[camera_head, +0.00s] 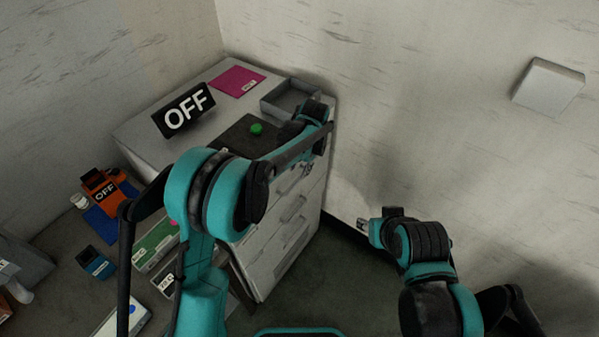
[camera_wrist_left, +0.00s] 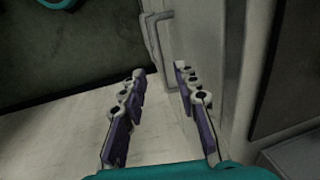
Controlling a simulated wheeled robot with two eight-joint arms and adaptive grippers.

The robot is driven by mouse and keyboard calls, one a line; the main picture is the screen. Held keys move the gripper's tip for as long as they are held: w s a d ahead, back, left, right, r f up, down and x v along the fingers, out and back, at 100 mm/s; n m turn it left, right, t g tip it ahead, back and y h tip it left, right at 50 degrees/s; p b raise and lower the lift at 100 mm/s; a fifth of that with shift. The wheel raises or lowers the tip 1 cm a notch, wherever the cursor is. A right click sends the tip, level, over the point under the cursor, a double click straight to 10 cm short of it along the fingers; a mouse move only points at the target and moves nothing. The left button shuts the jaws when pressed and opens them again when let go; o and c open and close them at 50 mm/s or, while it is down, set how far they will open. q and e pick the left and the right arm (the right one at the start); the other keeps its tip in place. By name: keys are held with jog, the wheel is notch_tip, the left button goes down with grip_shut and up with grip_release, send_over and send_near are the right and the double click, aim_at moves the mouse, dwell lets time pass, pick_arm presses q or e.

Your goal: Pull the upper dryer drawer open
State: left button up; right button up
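The dryer is a white cabinet (camera_head: 268,262) with a stack of drawers; in the head view its front faces right. Its drawers look shut. My left arm crosses in front and hides much of the upper drawer front. My left gripper (camera_head: 308,168) is small in the head view, at the upper part of the drawer front. In the left wrist view the left gripper (camera_wrist_left: 160,90) is open and empty, its two fingers apart. A grey bar handle (camera_wrist_left: 152,42) on a pale front stands just beyond the fingertips. My right gripper (camera_head: 364,225) hangs away from the cabinet; its opening is unclear.
On the cabinet top are an OFF sign (camera_head: 184,109), a magenta sheet (camera_head: 237,81), a grey tray (camera_head: 291,97) and a green knob (camera_head: 256,128). Coloured boxes and mats lie at the left. A wall stands close behind and right. Dark floor before the drawers is clear.

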aim_at(296, 183)
pick_arm(q)
jog(key=f, duration=0.2)
jog(key=w+f+b, duration=0.1)
jog(key=f, duration=0.2)
jog(key=f+b, duration=0.1)
jog(key=f, duration=0.2)
jog(key=shift+w+a+f, duration=0.1)
jog(key=shift+w+a, duration=0.1)
jog(key=shift+a, duration=0.1)
jog(key=shift+c, duration=0.4)
grip_shut()
